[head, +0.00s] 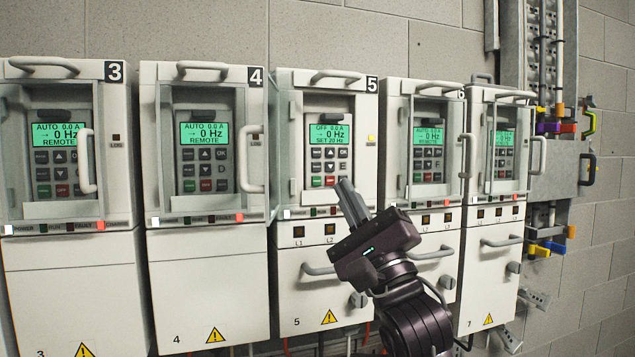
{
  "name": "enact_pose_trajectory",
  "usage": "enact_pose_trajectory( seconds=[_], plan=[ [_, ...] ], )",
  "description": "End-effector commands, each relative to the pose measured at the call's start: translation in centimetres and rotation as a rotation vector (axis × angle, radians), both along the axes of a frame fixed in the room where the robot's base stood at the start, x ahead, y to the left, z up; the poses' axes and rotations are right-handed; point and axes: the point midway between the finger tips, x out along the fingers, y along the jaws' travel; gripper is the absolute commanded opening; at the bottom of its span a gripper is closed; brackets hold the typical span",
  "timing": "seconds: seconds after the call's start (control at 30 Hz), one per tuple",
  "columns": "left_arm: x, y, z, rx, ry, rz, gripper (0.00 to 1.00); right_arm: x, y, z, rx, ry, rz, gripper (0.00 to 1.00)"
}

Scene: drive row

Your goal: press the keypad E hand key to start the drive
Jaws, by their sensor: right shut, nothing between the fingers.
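Keypad E (330,166) is on the drive marked 5, in the middle of the head view. Its green display (329,134) reads OFF, 0.0 A, 0 Hz, SET 20 Hz. Below it are dark keys, with a green key (317,181) and a red key (330,181) in the bottom row. The key lettering is too small to read, so I cannot tell which is the hand key. My right gripper (345,184) is shut and empty, its tips just at the keypad's lower right, hiding part of it. I cannot tell whether they touch. My left gripper is not in view.
Drives 3 (65,150) and 4 (205,150) stand left, with more drives (428,150) right. Handles stick out from several fronts, including a lower handle (318,269) on drive 5.

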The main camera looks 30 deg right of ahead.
Motion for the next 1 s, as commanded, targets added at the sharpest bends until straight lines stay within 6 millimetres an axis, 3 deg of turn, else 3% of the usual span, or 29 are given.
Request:
enact_pose_trajectory(
  seconds=[0.37, 0.8, 1.0],
  plan=[
    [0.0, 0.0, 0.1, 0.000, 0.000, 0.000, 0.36, 0.9, -0.2, -0.1, 0.000, 0.005, -0.001, 0.00],
    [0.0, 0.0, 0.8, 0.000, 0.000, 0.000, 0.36, 6.6, -1.6, 0.1, 0.000, 0.004, -0.002, 0.00],
    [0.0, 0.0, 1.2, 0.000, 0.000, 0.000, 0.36, 8.2, -2.0, 0.0, 0.000, 0.004, -0.001, 0.00]
  ],
)
